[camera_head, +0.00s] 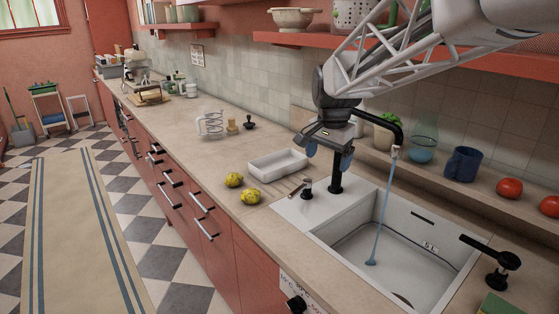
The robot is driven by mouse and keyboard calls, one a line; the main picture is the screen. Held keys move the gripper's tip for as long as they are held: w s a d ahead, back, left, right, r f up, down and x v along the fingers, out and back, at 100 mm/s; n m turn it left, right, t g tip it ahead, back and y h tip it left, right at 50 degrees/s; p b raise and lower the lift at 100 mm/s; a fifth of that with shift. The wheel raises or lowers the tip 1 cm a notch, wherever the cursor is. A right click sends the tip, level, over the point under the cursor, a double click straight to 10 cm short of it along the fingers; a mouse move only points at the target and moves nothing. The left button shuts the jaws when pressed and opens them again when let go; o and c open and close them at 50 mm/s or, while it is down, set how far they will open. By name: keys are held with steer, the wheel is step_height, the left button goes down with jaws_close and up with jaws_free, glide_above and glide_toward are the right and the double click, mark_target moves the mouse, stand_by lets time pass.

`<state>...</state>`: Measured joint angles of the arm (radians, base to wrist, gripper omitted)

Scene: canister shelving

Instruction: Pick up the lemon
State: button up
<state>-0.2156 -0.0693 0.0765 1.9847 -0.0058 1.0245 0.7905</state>
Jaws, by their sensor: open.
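Two yellow lemons lie side by side on the beige countertop. One lemon (234,180) is a little farther back, and the other lemon (251,196) is closer to the sink. Both sit near the counter's front edge, left of the sink and in front of a white tray. My gripper (328,151) hangs from the arm at the upper right, above the counter behind the tap. It is open and points down, with blue-grey fingertips apart and nothing seen between them. It is well to the right of the lemons and higher than them.
A white rectangular tray (277,165) stands just behind the lemons. The black tap (336,172) and white sink (405,235) are to the right, with a blue water stream. A red shelf (440,62) runs above.

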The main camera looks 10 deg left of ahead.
steer(key=w+a+f+m, duration=0.2)
steer(key=w+a, duration=0.5)
steer(key=w, duration=0.2)
steer(key=m+g, duration=0.1)
steer(key=m, duration=0.4)
glide_above(233, 178)
steer(key=w, duration=0.2)
step_height(233, 178, down, 16)
steer(key=shift+a+r, duration=0.1)
steer(key=shift+r, duration=0.15)
steer(key=shift+a+f, duration=0.25)
steer(key=shift+f, duration=1.25)
steer(key=shift+f, duration=0.1)
steer(key=shift+d+f, duration=0.15)
steer(key=shift+f, duration=2.35)
